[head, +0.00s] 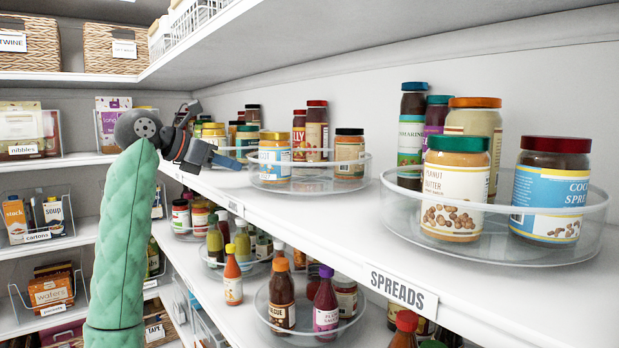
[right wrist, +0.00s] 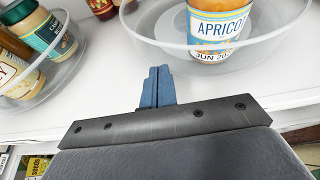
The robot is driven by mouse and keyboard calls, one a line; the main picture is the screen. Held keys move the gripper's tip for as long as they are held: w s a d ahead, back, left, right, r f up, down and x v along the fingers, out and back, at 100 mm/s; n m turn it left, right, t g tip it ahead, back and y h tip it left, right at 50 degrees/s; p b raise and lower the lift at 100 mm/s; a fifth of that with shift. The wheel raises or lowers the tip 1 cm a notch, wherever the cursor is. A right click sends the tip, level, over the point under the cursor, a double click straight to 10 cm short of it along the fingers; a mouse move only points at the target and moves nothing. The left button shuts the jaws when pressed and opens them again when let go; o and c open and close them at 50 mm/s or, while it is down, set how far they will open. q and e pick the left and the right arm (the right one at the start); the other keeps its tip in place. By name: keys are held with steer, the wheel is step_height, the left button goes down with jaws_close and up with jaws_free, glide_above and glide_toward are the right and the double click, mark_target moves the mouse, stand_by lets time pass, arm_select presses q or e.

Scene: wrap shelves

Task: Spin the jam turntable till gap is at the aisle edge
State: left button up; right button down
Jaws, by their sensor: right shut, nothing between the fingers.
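The jam turntable is a clear round tray (head: 310,186) in the middle of the white shelf. It holds an apricot jar (head: 274,160) with a blue and white label, a dark-lidded jar (head: 349,158) and red-lidded jars (head: 317,130) behind. In the right wrist view, the apricot jar (right wrist: 218,28) stands near the aisle side, with bare tray floor (right wrist: 170,22) to its left. My right gripper (head: 228,160) is shut and empty at the shelf's aisle side. Its blue fingertips (right wrist: 158,72) are close to the tray's rim; contact cannot be told. My left gripper is out of view.
A nearer turntable (head: 500,235) holds several spread jars beside the SPREADS label (head: 400,288). A farther turntable with jars shows left in the right wrist view (right wrist: 45,90). Sauce bottles (head: 281,300) stand on the shelf below. An upper shelf (head: 300,40) hangs overhead.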

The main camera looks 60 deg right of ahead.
steer(key=shift+s+d+b, duration=0.35)
steer(key=shift+s+d, duration=0.15)
steer(key=shift+s, duration=0.05)
steer(key=shift+f, duration=0.15)
